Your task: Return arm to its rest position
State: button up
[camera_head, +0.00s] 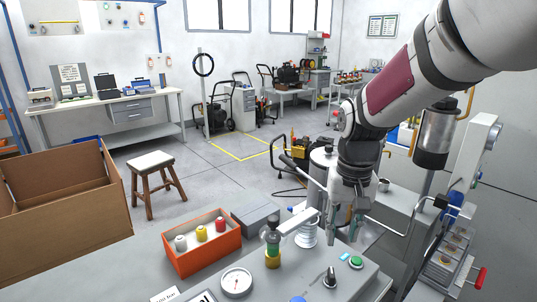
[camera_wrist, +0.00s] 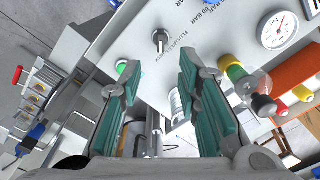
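My arm (camera_head: 420,70) reaches in from the upper right of the head view. My gripper (camera_head: 345,225) points down above the right part of the grey test bench. In the wrist view my gripper (camera_wrist: 158,85) has its two teal-padded fingers wide apart with nothing between them. Below the fingers show the panel's toggle lever (camera_wrist: 160,40) and a green button (camera_wrist: 122,68). The green button also shows in the head view (camera_head: 356,262). A clear gap seems to lie between the fingertips and the panel, but its size is hard to tell.
The grey test bench (camera_head: 310,285) carries a pressure gauge (camera_head: 237,282), a yellow-green fitting (camera_head: 273,245) and a white coiled part (camera_head: 306,230). An orange bin (camera_head: 203,243) holds several bottles. A stool (camera_head: 152,163) stands left.

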jog(key=s+r+t+p, duration=0.1)
jog(key=s+r, duration=0.3)
jog(key=s, duration=0.4)
jog(key=s+r+n+t+p, duration=0.1)
jog(key=s+r, duration=0.3)
jog(key=s, duration=0.4)
jog(key=s+r+t+p, duration=0.1)
jog(key=s+r+p, duration=0.2)
jog(key=s+r, duration=0.2)
jog(key=s, duration=0.3)
jog(key=shift+d+n+t, duration=0.2)
jog(key=shift+n+t, duration=0.2)
jog(key=shift+d, duration=0.15)
